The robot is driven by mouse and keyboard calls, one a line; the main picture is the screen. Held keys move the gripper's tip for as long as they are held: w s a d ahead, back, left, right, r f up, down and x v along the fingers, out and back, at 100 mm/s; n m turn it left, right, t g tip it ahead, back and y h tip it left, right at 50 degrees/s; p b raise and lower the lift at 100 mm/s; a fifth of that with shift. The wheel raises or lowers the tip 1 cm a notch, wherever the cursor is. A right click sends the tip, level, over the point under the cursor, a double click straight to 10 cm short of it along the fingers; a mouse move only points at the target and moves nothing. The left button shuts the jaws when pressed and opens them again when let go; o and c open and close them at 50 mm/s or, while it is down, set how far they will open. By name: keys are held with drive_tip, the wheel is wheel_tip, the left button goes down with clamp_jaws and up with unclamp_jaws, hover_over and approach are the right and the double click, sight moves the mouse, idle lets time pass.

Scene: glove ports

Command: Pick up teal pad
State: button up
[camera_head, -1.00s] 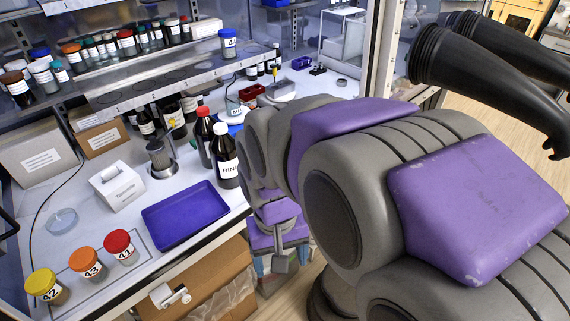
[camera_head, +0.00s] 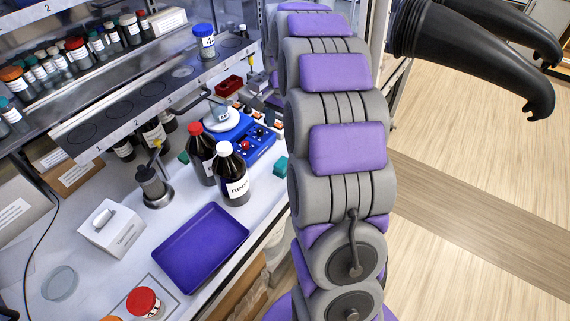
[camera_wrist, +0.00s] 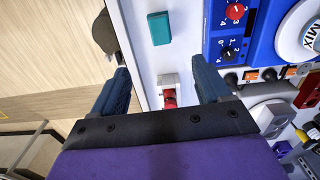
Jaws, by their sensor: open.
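A small teal pad (camera_head: 280,168) lies on the white bench near its front edge, just right of the blue mixer. In the wrist view the teal pad (camera_wrist: 160,27) lies flat, beyond my fingertips and roughly centred between them. My gripper (camera_wrist: 162,76) is open, with its two dark blue fingers wide apart and nothing held between them. In the head view my gripper is hidden behind my arm. A second small teal piece (camera_head: 183,157) shows partly beside the red-capped bottle.
The blue mixer (camera_wrist: 250,22) with knobs stands right of the pad in the wrist view. A red button (camera_wrist: 169,97) on a white base shows between my fingers. Two dark bottles (camera_head: 233,180) and a purple tray (camera_head: 200,248) stand nearby. Floor lies beyond the bench edge.

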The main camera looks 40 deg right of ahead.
drive_tip(key=b, duration=0.2)
approach(284, 161)
drive_tip(key=shift+a+f, duration=0.15)
drive_tip(key=shift+a, duration=0.4)
drive_tip(key=shift+a+f, duration=0.15)
drive_tip(key=shift+a, duration=0.4)
drive_tip(key=f, duration=0.1)
drive_tip(key=d+f, duration=0.1)
drive_tip(key=f, duration=0.1)
drive_tip(key=d+f, duration=0.1)
drive_tip(key=f, duration=0.1)
drive_tip(key=shift+d, duration=0.15)
drive_tip(key=shift+a+f+b, duration=0.4)
drive_tip(key=shift+a+f, duration=0.1)
drive_tip(key=shift+a, duration=0.05)
drive_tip(key=f, duration=0.1)
drive_tip(key=f+b, duration=0.1)
drive_tip(key=f, duration=0.2)
drive_tip(key=shift+w+d+f, duration=0.1)
drive_tip(key=shift+d, duration=0.6)
drive_tip(key=shift+c, duration=0.4)
drive_tip(key=shift+a, duration=0.6)
drive_tip(key=c, duration=0.6)
drive_tip(key=shift+d, duration=0.1)
drive_tip(key=c, duration=0.3)
drive_tip(key=shift+d, duration=0.3)
drive_tip(key=shift+c, duration=0.8)
